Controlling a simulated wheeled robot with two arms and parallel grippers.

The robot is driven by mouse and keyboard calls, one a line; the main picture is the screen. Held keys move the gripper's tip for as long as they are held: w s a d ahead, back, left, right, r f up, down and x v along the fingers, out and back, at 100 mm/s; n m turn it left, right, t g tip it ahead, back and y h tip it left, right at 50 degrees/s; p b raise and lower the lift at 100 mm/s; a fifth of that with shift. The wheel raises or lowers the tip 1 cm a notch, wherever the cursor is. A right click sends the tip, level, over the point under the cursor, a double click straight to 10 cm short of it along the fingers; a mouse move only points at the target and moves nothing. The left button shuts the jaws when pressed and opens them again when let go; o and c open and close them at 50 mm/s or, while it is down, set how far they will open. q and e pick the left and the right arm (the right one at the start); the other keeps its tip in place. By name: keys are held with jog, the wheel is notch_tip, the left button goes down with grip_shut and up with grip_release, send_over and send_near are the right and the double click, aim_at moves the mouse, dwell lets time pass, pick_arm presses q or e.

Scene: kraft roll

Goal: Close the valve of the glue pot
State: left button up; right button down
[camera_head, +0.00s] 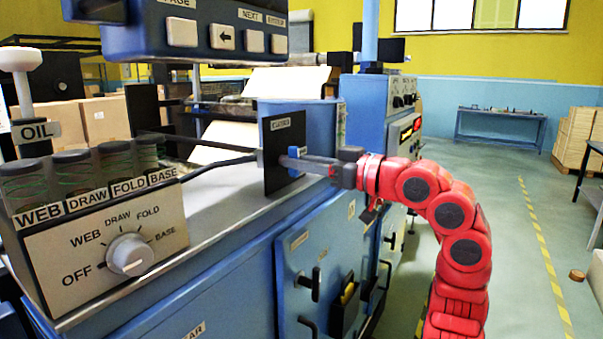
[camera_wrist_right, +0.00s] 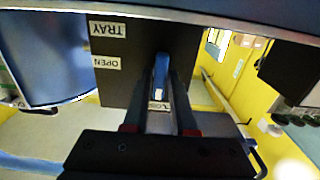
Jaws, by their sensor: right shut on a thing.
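The glue pot (camera_head: 312,118) looks like a blue rounded vessel on the machine's top edge. A dark upright plate (camera_head: 283,172) stands in front of it, with a label at its top. In the right wrist view the plate (camera_wrist_right: 120,85) shows upside-down TRAY and OPEN labels, and a third label is partly hidden between the fingers. The blue valve handle (camera_head: 293,153) is at the plate. My right gripper (camera_head: 290,162) is shut on this handle (camera_wrist_right: 160,75), which lies lengthwise between the fingers and points towards the partly hidden label. My left gripper is out of view.
A control box with an OFF/WEB/DRAW/FOLD/BASE knob (camera_head: 130,254) and several dark jars stands at left. A blue button panel (camera_head: 200,30) hangs above. Cabinet door handles (camera_head: 306,283) stick out below my right arm. The floor (camera_head: 500,200) at right is mostly free.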

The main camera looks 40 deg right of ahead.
jog(key=c, duration=0.8)
grip_release()
jog(key=shift+s, duration=0.1)
jog(key=b+v, duration=0.1)
jog(key=v, duration=1.6)
jog(key=shift+s+d+b, duration=0.1)
jog(key=shift+d+b, duration=0.05)
jog(key=shift+b, duration=0.25)
